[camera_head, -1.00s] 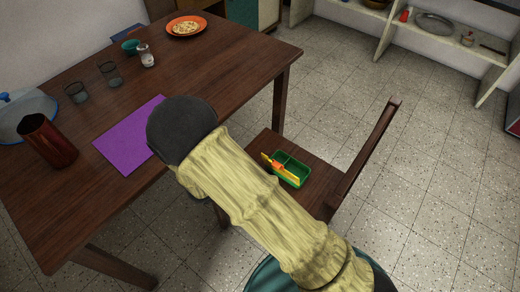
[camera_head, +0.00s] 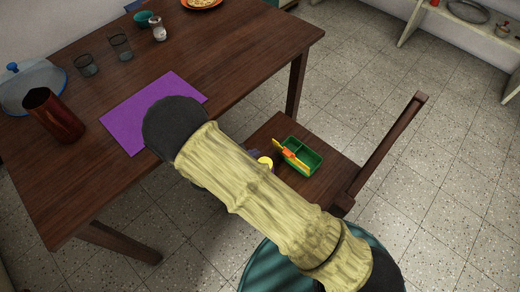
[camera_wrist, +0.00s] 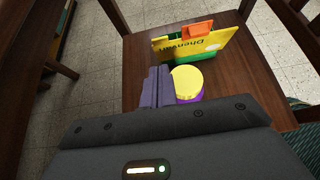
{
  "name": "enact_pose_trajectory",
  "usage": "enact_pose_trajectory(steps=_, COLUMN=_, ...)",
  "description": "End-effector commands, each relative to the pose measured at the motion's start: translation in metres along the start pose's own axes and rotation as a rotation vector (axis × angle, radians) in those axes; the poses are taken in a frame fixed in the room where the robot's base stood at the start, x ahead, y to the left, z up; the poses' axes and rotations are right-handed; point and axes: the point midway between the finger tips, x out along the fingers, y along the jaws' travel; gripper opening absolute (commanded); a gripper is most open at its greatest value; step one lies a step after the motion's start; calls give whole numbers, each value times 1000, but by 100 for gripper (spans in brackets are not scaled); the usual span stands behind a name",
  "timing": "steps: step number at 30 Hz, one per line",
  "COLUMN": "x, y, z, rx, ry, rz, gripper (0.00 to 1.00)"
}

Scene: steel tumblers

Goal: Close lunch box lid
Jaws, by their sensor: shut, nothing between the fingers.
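The green lunch box (camera_head: 308,153) sits on the wooden chair seat, its divided inside showing. Its yellow lid (camera_head: 291,159) with an orange clasp (camera_head: 287,152) stands raised along the box's near-left side, so the box is open. In the wrist view the lid (camera_wrist: 190,47) is upright, lettering toward me, and hides most of the box. My gripper (camera_wrist: 157,84) is shut and empty over the seat, short of the lid. In the head view my arm hides most of the gripper (camera_head: 252,153).
A purple jar with a yellow cap (camera_wrist: 187,82) stands just right of my fingers, between them and the lid; I cannot tell if they touch. The chair's backrest (camera_head: 385,145) rises right of the box. The dining table (camera_head: 225,60) stands at left.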

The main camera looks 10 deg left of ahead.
Motion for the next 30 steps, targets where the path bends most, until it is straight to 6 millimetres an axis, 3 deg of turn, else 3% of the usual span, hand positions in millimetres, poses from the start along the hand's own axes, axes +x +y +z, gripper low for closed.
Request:
enact_pose_trajectory(steps=16, x=85, y=-2, z=0, rx=3, ry=0, rz=-6, gripper=0)
enact_pose_trajectory(steps=21, x=96, y=-3, z=2, rx=4, ry=0, rz=-8, gripper=0)
enact_pose_trajectory(steps=30, x=95, y=-2, z=2, rx=4, ry=0, rz=-6, gripper=0)
